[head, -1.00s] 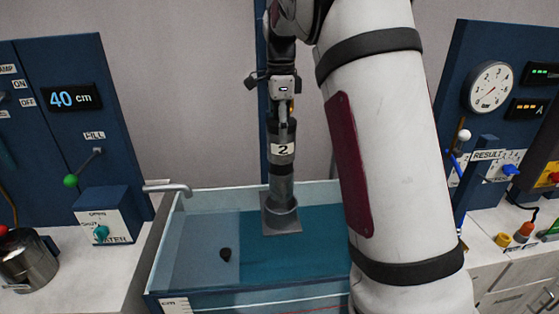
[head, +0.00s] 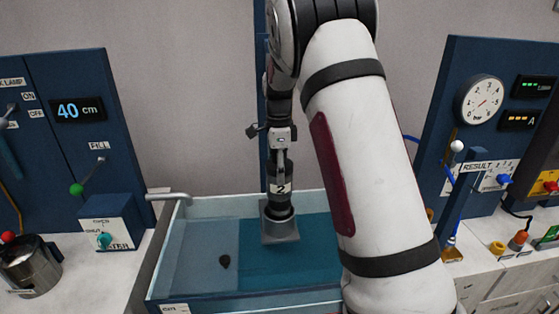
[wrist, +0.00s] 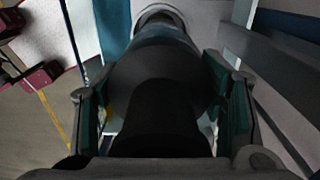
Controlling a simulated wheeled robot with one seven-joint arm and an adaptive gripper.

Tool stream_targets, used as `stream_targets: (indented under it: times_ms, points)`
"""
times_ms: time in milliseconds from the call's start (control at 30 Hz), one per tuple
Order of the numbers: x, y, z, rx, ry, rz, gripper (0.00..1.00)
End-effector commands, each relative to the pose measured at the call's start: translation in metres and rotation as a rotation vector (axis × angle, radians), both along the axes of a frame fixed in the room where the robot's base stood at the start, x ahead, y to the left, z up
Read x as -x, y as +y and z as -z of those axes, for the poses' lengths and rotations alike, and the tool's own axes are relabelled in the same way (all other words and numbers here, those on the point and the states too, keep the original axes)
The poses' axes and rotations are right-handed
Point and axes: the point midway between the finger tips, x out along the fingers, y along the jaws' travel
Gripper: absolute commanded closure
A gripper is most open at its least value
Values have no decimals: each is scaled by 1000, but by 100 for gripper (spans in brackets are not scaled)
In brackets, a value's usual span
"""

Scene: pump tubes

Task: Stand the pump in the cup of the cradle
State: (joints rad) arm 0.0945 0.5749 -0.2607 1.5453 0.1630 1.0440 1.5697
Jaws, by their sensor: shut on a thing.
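The pump (head: 281,189) is a dark upright cylinder with a white label reading 2. My gripper (head: 281,157) is shut on its upper part, from above. In the wrist view the pump's dark body (wrist: 160,85) runs between my two finger pads. The cradle (head: 281,236) is a grey square block with a round cup, in the water tank. The pump's lower end is inside the cup's rim and hidden by it. I cannot tell whether it touches the cup's floor. The pump looks about upright.
Control panels stand left (head: 55,150) and right (head: 490,120). My arm hides the tank's right side.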

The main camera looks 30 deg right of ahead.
Motion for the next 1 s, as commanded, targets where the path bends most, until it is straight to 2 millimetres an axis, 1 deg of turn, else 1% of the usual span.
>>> stream_targets:
  times_ms: [33,433,467,500,533,867,1000]
  points:
    - [-1,-1,-2,2,-9,0,97]
    - [-2,-1,1,3,-10,0,97]
    - [0,0,5,1,-2,0,32]
    - [0,0,5,0,-1,0,22]
    - [0,0,5,0,-1,0,16]
    - [0,0,4,1,-2,0,16]
    - [-1,0,-4,1,-3,0,16]
